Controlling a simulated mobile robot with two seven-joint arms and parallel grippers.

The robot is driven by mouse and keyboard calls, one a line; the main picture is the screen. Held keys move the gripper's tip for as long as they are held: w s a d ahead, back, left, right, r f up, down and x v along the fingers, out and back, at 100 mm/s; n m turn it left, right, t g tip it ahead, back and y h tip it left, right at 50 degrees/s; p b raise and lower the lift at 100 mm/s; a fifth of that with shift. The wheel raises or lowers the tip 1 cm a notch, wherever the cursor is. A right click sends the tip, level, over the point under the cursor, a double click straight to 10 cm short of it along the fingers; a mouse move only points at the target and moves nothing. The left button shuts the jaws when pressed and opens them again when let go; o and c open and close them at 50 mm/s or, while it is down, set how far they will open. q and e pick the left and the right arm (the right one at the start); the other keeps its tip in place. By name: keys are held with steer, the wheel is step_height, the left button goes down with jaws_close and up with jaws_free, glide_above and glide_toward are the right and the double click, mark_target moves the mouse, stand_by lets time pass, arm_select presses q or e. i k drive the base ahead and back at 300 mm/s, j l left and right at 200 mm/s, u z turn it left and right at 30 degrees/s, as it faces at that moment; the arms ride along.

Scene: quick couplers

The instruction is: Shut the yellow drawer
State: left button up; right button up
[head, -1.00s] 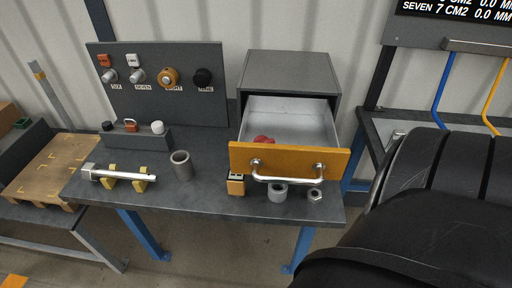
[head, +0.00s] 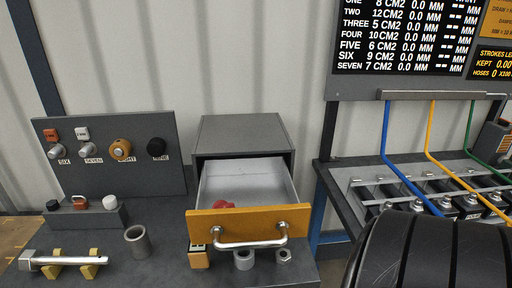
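The yellow drawer (head: 293,215) is pulled out of a grey cabinet (head: 242,131) on the workbench. Its front is yellow with a silver bar handle (head: 250,244), and its inside is light grey. A red object (head: 223,204) lies in the drawer near the front. Neither gripper shows in the head view. A large black rounded shape fills the lower right corner.
Below the drawer front are a small yellow-and-black block (head: 198,258), a grey ring (head: 244,260) and a nut (head: 284,256). A grey cup-like cylinder (head: 137,241) stands left of it. A panel with knobs (head: 110,155) stands behind. Coloured hoses (head: 429,140) hang at right.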

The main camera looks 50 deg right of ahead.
mark_target(268, 212)
steer(key=z, duration=1.45)
steer(key=k+l+z, duration=0.1)
steer(key=l, duration=0.2)
